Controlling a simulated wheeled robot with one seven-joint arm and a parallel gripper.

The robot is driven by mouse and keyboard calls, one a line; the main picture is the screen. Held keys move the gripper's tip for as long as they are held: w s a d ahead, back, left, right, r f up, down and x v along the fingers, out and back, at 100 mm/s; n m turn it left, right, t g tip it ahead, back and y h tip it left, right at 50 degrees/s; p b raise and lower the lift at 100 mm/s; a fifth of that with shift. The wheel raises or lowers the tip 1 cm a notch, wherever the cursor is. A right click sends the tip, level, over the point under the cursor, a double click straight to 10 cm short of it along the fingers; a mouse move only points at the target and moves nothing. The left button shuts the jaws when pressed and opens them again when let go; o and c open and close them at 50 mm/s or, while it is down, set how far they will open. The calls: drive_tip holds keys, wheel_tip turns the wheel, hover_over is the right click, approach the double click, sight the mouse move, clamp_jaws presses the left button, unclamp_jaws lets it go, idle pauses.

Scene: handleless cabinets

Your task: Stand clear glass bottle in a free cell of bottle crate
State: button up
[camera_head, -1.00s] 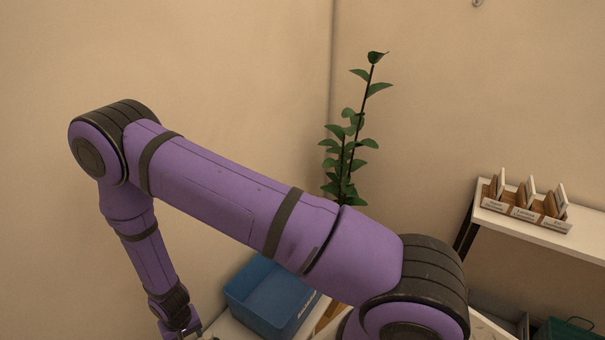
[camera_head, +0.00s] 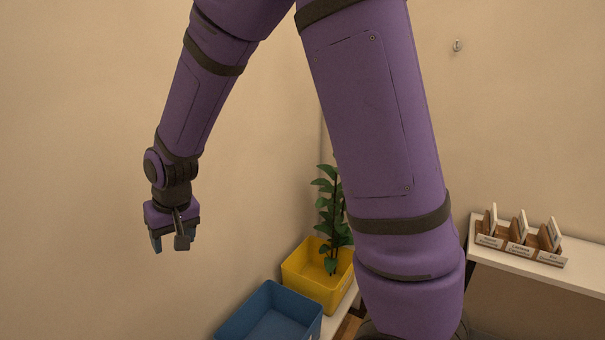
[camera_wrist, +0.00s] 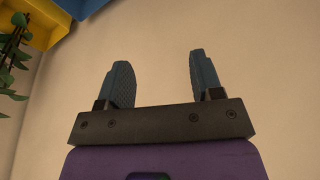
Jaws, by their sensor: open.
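My gripper (camera_head: 170,242) hangs from the arm at the left of the head view, pointing down in front of the bare wall. In the wrist view my gripper (camera_wrist: 160,82) shows two fingers spread apart with nothing between them. I see neither a clear glass bottle nor a bottle crate in either current view.
A blue bin (camera_head: 272,312) stands low in the middle, next to a yellow bin (camera_head: 318,280) with a green plant (camera_head: 333,222) by it. A white shelf (camera_head: 545,278) at the right bears a wooden card holder (camera_head: 520,243). The wall at left is clear.

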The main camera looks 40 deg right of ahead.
drive_tip(key=s+d+r+t, duration=0.1)
drive_tip(key=s+d+r, duration=0.7)
drive_tip(key=s+r, duration=0.45)
drive_tip(key=s+d+r, duration=0.2)
drive_tip(key=s+r, duration=0.1)
drive_tip(key=s, duration=0.3)
drive_tip(key=s+d+r+t+h, duration=0.1)
drive_tip(key=s+d+r, duration=0.2)
drive_tip(key=s, duration=0.4)
drive_tip(key=shift+d+r+t, duration=0.2)
drive_tip(key=shift+r+t, duration=0.1)
